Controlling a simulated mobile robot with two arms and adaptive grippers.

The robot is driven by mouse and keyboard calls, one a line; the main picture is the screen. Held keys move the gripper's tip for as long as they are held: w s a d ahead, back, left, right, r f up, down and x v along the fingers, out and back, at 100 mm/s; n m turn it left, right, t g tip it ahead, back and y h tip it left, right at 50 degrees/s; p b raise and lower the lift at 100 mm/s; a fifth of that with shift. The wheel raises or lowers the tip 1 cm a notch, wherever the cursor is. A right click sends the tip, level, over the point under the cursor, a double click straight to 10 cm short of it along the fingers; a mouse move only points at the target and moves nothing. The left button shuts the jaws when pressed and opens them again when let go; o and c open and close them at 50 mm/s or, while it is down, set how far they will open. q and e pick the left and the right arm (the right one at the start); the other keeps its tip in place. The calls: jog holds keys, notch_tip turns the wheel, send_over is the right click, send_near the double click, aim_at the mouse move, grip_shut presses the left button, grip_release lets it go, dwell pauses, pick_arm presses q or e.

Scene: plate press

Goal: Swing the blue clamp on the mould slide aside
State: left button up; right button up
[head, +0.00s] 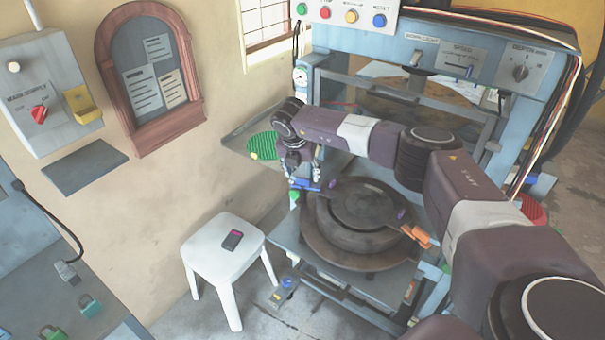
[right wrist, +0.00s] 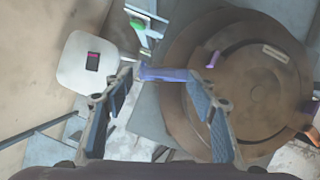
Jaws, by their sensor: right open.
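The blue clamp (head: 308,185) is at the left edge of the round dark mould (head: 352,240) on the mould slide (head: 318,262). In the right wrist view the clamp (right wrist: 168,75) is a blue-violet bar reaching toward the mould (right wrist: 178,65). My right gripper (head: 298,178) is just over the clamp, pointing down. In the right wrist view my right gripper (right wrist: 163,88) is open, with the clamp bar across the gap near its fingertips. I cannot tell whether a finger touches it. My left gripper is not in view.
An orange clamp handle (head: 416,236) is at the mould's right side. A white stool (head: 212,246) with a small dark device (head: 232,239) stands to the left. The press frame (head: 530,125) rises behind. A green round pad (head: 262,146) lies on a side shelf.

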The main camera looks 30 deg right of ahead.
jog(key=shift+x, duration=1.5)
jog(key=shift+c, duration=0.6)
jog(key=c, duration=1)
